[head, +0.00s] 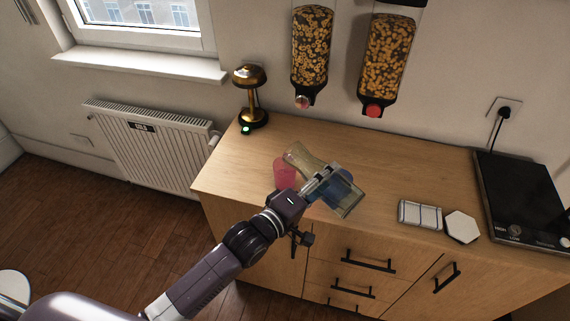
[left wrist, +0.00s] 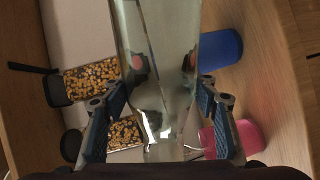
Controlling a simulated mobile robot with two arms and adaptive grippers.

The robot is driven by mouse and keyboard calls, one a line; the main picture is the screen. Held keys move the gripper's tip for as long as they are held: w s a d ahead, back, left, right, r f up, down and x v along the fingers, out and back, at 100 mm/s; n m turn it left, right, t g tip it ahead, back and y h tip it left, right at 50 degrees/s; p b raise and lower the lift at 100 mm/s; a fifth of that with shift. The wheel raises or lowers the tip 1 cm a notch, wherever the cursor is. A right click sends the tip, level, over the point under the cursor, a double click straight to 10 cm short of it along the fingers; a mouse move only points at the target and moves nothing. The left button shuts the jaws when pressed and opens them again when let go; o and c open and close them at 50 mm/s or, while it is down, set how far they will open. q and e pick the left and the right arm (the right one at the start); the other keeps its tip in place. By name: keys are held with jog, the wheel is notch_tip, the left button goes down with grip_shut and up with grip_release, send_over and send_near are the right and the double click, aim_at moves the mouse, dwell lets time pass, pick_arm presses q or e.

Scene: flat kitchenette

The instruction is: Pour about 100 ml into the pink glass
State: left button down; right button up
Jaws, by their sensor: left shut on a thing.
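My left gripper (head: 318,183) is shut on a clear glass bottle (head: 345,204) and holds it tilted over the counter. The bottle's narrower end points up and left in the head view, close above the pink glass (head: 285,174). The pink glass stands upright on the counter, partly hidden by the bottle and gripper. In the left wrist view the bottle (left wrist: 155,50) lies between both fingers, and the pink glass (left wrist: 240,136) is beside its narrow end. I cannot tell whether liquid is flowing or how much the pink glass holds. My right gripper is not in view.
A blue glass (left wrist: 222,48) stands near the bottle, mostly hidden behind it in the head view. Two cereal dispensers (head: 312,48) hang above.

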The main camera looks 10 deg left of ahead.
pick_arm(q)
jog(key=shift+r, duration=0.25)
jog(key=shift+s+d+f+m+b, duration=0.2)
jog(key=shift+d+f+m+b, duration=0.3)
jog(key=shift+b, duration=0.4)
jog(key=shift+a+r+m+p, duration=0.1)
jog(key=shift+r+m+p, duration=0.35)
jog(key=shift+r+m, duration=0.05)
jog(key=shift+m+t+y, duration=0.3)
jog(key=shift+m, duration=0.1)
jog(key=shift+w+a+r+m+p, duration=0.15)
jog(key=shift+a+r+m+p, duration=0.15)
jog(key=shift+m+p, duration=0.35)
jog(key=shift+w, duration=0.1)
